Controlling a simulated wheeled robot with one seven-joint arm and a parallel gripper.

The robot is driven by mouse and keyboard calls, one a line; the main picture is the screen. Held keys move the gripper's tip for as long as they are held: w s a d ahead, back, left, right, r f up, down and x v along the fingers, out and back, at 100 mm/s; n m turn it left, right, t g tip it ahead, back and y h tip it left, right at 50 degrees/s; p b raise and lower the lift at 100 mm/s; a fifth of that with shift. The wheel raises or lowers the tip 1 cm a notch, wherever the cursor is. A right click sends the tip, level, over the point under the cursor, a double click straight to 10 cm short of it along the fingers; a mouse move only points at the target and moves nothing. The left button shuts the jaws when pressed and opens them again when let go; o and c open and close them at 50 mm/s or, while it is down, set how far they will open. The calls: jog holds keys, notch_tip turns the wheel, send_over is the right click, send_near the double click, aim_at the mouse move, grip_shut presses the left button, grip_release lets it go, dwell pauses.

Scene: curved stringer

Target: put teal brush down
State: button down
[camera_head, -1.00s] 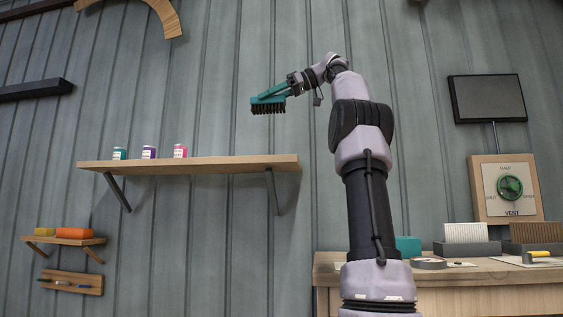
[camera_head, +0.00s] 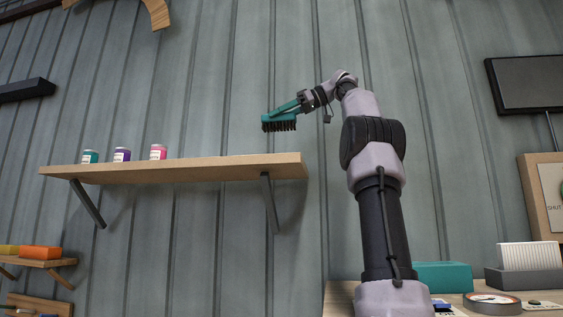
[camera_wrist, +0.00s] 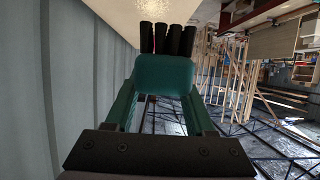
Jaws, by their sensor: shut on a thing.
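The teal brush (camera_head: 279,123) has a teal block and dark bristles that point down in the head view.
A teal jar (camera_head: 90,157), a purple jar (camera_head: 122,155) and a pink jar (camera_head: 158,152) stand on the shelf's left half. Its right half is clear. A workbench (camera_head: 345,293) with a teal box (camera_head: 443,277) stands at the lower right.

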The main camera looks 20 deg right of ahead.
notch_tip(320, 180, down, 10)
jog(key=shift+r, duration=0.1)
jog(key=shift+c, duration=1.3)
grip_release()
jog(key=shift+d, duration=0.1)
jog(key=v, duration=1.2)
